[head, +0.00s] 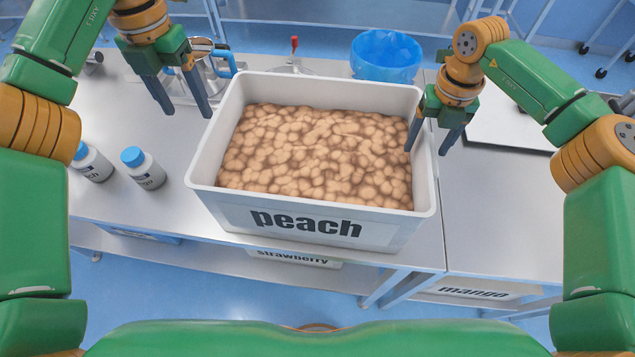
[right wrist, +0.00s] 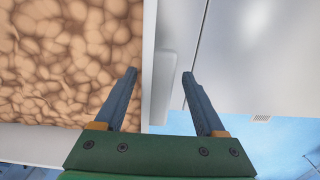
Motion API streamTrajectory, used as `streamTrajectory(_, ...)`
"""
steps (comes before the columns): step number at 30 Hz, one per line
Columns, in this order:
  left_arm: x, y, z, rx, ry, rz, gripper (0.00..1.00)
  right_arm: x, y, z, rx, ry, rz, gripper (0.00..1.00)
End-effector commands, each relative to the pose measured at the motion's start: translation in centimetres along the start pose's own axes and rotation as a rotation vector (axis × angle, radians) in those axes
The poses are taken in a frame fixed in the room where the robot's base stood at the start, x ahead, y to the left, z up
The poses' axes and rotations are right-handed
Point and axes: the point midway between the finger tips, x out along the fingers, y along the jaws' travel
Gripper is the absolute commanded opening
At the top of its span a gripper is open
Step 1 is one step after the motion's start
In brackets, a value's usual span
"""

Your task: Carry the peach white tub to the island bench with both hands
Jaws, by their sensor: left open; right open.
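The peach white tub (head: 400,232) stands on the bench, filled with brown lumpy pieces, its "peach" label facing me. My left gripper (head: 187,113) is open and empty, left of the tub's back left corner and apart from its wall. My right gripper (head: 426,151) is open at the tub's right wall. In the right wrist view, the jaws of my right gripper (right wrist: 160,72) straddle the tub's rim (right wrist: 148,50), one finger over the contents and one outside. I cannot tell whether they touch the wall.
The tub rests on a grey bench (head: 490,220). Two white bottles with blue caps, one (head: 147,170) nearer the tub, stand at left. Boxes labelled strawberry (head: 292,260) and mango (head: 475,291) sit below.

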Motion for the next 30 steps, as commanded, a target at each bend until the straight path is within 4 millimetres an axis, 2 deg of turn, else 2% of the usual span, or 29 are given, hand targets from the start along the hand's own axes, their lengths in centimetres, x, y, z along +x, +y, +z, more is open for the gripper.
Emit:
streamTrajectory(3, -1.4, 0.0, 0.0, -0.001, -0.002, 0.000, 0.72, 0.0, 0.0, 0.0, 0.000, 0.000, 0.000, 0.72)
streamTrajectory(6, -1.7, 0.0, 0.0, -0.001, -0.001, 0.000, 0.72, -0.9, 0.0, 0.0, 0.000, -0.001, 0.000, 0.72)
streamTrajectory(8, -1.7, 0.0, 0.0, 0.000, -0.001, 0.000, 0.72, -2.2, 0.0, 0.0, 0.000, -0.003, 0.001, 0.72)
streamTrajectory(15, -1.6, 0.0, 0.0, 0.000, 0.000, 0.000, 0.72, -8.9, 0.0, 0.0, 0.001, -0.006, 0.002, 0.72)
streamTrajectory(18, -1.6, 0.0, 0.0, 0.000, 0.000, 0.000, 0.72, -10.8, 0.0, -0.1, 0.001, -0.004, 0.001, 0.72)
streamTrajectory(22, -1.6, 0.0, 0.0, 0.000, 0.000, 0.000, 0.72, -12.0, 0.0, -0.1, 0.000, -0.002, 0.001, 0.72)
streamTrajectory(30, -1.6, 0.0, 0.0, 0.000, 0.000, 0.000, 0.72, -12.1, -0.1, -0.1, 0.000, -0.001, 0.001, 0.72)
